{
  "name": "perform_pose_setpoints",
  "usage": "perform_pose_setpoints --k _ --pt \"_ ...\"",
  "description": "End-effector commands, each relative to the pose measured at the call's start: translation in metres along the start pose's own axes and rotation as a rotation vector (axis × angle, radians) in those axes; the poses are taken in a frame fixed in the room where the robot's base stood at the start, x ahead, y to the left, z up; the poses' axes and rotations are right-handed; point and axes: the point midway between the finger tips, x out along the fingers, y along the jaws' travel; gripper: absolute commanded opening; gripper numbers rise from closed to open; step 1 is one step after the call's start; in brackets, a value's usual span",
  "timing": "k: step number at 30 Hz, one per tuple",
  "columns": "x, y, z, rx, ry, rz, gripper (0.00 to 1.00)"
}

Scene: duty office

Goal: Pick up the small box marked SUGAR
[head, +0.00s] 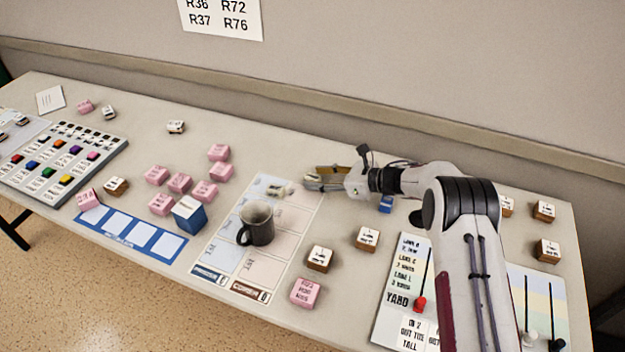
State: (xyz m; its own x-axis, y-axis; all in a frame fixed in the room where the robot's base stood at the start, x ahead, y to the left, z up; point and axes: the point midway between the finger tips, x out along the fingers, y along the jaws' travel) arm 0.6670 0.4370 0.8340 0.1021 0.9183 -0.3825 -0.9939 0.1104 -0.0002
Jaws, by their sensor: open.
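No label reading SUGAR is legible in the head view, so I cannot tell which box it is. My gripper (314,179) is open, low over the table near the upper right edge of a white and pastel mat (222,250). Its fingers point left. A small pale item (277,190) lies on the mat just left of the fingertips, apart from them; its marking is too small to read. A dark mug (257,225) stands on the mat in front of it. A blue box with a white top (188,214) stands left of the mat.
Several pink boxes (180,183) cluster left of the mat. Another pink box (305,292) and white-topped brown boxes (320,258) stand right of it. A lever panel (401,290) lies at the front right. The back middle of the table is mostly clear.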

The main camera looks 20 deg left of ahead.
Motion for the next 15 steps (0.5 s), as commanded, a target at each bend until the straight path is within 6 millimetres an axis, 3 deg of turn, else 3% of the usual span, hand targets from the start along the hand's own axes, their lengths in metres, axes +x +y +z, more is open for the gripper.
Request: perform_pose_setpoints --k 6,15 --pt "0.020 0.000 0.000 -0.001 0.001 -0.001 0.40" --pt "0.025 0.000 0.000 0.000 0.001 -0.002 0.40"
